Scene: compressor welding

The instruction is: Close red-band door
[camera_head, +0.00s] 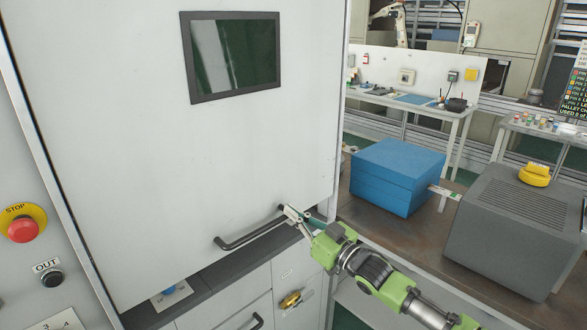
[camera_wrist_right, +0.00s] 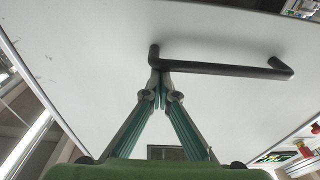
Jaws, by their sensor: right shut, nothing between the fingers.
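A large pale door (camera_head: 150,150) with a dark-framed window (camera_head: 231,55) fills the left of the head view. No red band shows on its visible face, and I cannot tell how far it stands from its frame. Its black bar handle (camera_head: 245,238) is near the lower edge; it also shows in the right wrist view (camera_wrist_right: 225,69). My right gripper (camera_head: 291,212) is at the handle's right end. In the right wrist view its fingertips (camera_wrist_right: 160,90) are together, at or touching one end of the bar, with nothing held. My left gripper is not in view.
A red stop button (camera_head: 23,230) and an OUT button (camera_head: 51,278) are on the panel at left. Drawers and a brass-coloured knob (camera_head: 291,299) lie below the door. A blue box (camera_head: 395,175) and a dark grey housing (camera_head: 510,225) stand on the bench at right.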

